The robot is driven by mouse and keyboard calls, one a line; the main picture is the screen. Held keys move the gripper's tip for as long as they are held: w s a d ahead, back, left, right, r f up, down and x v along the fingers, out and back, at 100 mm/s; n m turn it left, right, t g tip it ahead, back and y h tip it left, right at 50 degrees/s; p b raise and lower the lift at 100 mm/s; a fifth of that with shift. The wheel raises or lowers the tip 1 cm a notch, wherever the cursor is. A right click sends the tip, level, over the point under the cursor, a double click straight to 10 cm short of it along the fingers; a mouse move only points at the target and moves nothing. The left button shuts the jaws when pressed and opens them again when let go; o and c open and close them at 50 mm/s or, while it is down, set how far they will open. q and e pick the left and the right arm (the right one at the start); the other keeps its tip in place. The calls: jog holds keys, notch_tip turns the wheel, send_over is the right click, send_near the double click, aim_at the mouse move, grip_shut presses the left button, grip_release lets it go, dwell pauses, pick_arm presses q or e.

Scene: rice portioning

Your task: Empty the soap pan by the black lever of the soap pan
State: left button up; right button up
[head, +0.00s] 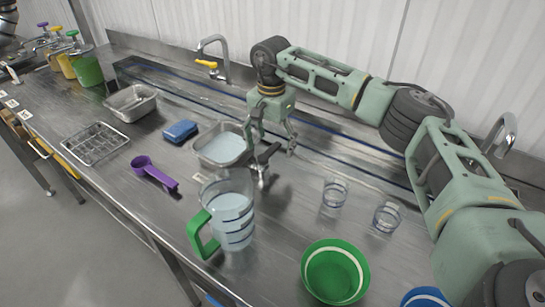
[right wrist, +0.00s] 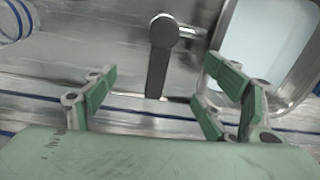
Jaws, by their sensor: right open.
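The soap pan (head: 207,160) is a rectangular metal pan holding pale blue liquid, level on the steel counter. Its black lever (head: 267,153) stands at the pan's right side on a metal fitting. My right gripper (head: 273,136) is open and empty, pointing down just behind and above the lever. In the right wrist view, the lever (right wrist: 157,68) lies between the two spread fingers (right wrist: 162,88), with clear space on both sides. The pan's rim (right wrist: 298,92) shows at the upper right there, beside the right finger. My left gripper is not in view.
A clear jug with a green handle (head: 204,238) stands in front of the lever. Two clear cups (head: 334,194) and a green bowl (head: 335,272) are to the right. A blue sponge (head: 180,131) and purple scoop (head: 152,173) lie left. A faucet (head: 214,58) is behind.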

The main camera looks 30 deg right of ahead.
jog(key=shift+r+p, duration=1.8)
jog(key=shift+r, duration=1.2)
